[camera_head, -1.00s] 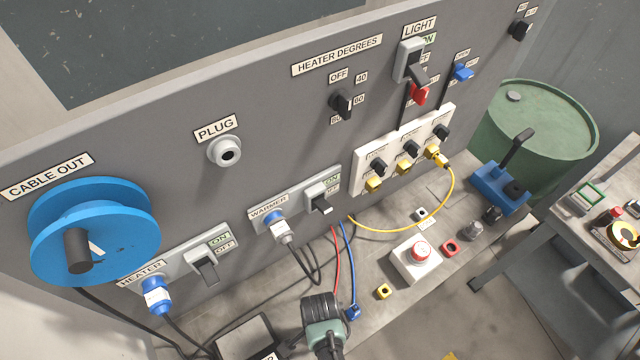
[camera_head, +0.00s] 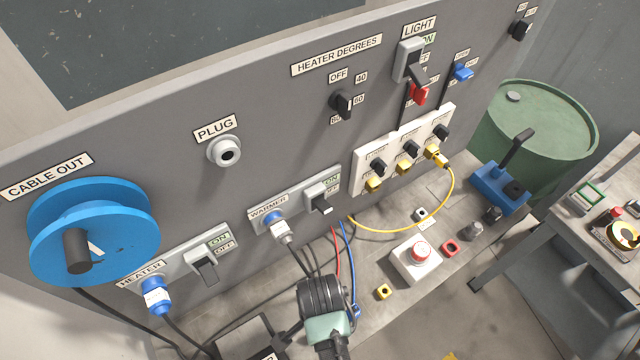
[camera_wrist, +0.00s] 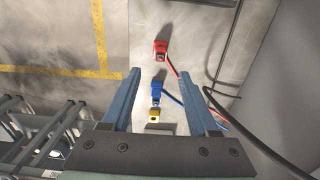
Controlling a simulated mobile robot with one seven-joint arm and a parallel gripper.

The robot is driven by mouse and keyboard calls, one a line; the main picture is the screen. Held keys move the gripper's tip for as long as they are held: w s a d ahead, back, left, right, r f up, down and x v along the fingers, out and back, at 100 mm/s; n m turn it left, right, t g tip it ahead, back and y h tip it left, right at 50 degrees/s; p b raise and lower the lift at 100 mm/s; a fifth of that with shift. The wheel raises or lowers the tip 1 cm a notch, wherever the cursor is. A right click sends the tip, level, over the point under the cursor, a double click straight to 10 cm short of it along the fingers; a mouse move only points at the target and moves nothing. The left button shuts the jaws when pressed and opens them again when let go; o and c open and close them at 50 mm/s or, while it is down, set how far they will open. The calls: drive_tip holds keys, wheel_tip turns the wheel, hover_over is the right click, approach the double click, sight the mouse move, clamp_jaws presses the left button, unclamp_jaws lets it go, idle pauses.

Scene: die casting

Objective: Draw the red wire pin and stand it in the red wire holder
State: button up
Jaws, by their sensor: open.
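My gripper (camera_head: 322,297) is low over the near part of the bench. Its two fingers (camera_wrist: 161,75) are apart with nothing between them. In the wrist view a red wire pin (camera_wrist: 160,46) with a red wire lies past the fingertips, near the middle. The head view shows only its red wire (camera_head: 336,262); my gripper seems to hide its end. A red square block with a dark centre, apparently the red wire holder (camera_head: 450,248), sits on the bench right of the white emergency-stop box.
A blue connector (camera_wrist: 157,90) and a yellow block (camera_wrist: 153,116) lie close to the finger gap. The white box with red button (camera_head: 420,253) stands to the right. A dark cable (camera_wrist: 245,135) curves past the right finger. The grey panel (camera_head: 270,120) rises behind.

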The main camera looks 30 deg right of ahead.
drive_tip(key=shift+r, duration=1.65)
